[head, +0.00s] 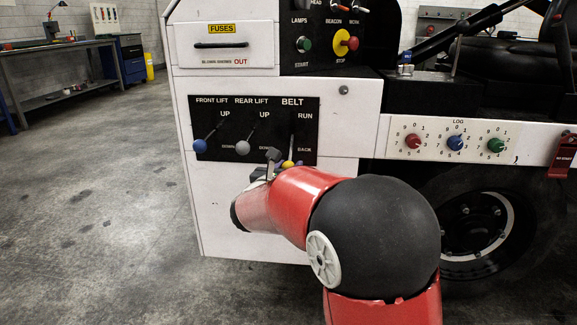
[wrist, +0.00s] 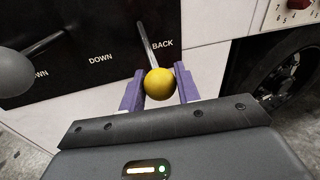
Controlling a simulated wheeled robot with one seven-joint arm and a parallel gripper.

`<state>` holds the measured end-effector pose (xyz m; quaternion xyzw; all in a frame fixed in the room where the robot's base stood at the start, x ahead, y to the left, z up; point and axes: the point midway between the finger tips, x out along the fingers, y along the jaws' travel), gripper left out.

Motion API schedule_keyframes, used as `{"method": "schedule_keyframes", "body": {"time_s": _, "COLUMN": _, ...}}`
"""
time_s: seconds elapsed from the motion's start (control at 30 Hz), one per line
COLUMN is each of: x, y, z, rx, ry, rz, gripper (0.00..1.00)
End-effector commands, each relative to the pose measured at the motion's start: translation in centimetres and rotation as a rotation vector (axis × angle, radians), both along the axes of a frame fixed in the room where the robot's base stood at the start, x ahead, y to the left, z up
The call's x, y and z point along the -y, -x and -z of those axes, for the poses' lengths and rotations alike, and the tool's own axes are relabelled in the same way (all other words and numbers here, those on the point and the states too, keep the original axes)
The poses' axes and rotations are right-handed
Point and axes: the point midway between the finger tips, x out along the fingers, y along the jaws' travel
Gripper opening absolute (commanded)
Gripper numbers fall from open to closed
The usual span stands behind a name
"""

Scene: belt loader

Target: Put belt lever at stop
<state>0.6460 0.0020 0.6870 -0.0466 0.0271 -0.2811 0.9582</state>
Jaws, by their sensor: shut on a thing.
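The belt lever has a thin metal rod and a yellow ball knob (wrist: 160,82). In the wrist view the knob sits between the two purple fingers of my gripper (wrist: 159,88), which is shut on it. In the head view the knob (head: 288,165) shows just past my red arm, at the panel's lower edge under the BELT label. RUN is marked at the top and BACK at the bottom. The knob is lower than the two neighbouring knobs, below the BACK mark. No stop mark is readable. My arm hides most of the gripper in the head view.
Left of it on the same black panel (head: 217,107) are the front lift lever with a blue knob (head: 200,146) and the rear lift lever with a grey knob (head: 243,146). Three rotary knobs (head: 455,142) sit at the right. Open floor lies left of the loader.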

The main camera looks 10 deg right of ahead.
Motion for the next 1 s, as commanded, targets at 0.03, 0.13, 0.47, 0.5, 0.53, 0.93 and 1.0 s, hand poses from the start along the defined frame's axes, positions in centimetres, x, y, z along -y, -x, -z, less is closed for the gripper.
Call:
{"method": "schedule_keyframes", "body": {"time_s": 0.03, "x": 0.0, "y": 0.1, "z": -1.1, "rx": -0.021, "ry": -0.006, "rz": -0.001, "gripper": 0.00}}
{"method": "schedule_keyframes", "body": {"time_s": 0.13, "x": -0.1, "y": 0.3, "z": -1.9, "rx": -0.064, "ry": -0.020, "rz": -0.001, "gripper": 0.00}}
{"method": "schedule_keyframes", "body": {"time_s": 0.47, "x": -0.4, "y": 1.0, "z": -5.5, "rx": -0.104, "ry": -0.036, "rz": -0.002, "gripper": 0.00}}
{"method": "schedule_keyframes", "body": {"time_s": 0.5, "x": -0.4, "y": 1.0, "z": -5.6, "rx": -0.104, "ry": -0.035, "rz": -0.002, "gripper": 0.00}}
{"method": "schedule_keyframes", "body": {"time_s": 0.53, "x": -0.4, "y": 1.0, "z": -5.7, "rx": -0.104, "ry": -0.035, "rz": -0.002, "gripper": 0.00}}
{"method": "schedule_keyframes", "body": {"time_s": 0.93, "x": -0.4, "y": 1.0, "z": -5.6, "rx": -0.103, "ry": -0.035, "rz": -0.002, "gripper": 0.49}}
{"method": "schedule_keyframes", "body": {"time_s": 1.0, "x": -0.4, "y": 1.0, "z": -5.5, "rx": -0.104, "ry": -0.035, "rz": -0.002, "gripper": 0.52}}
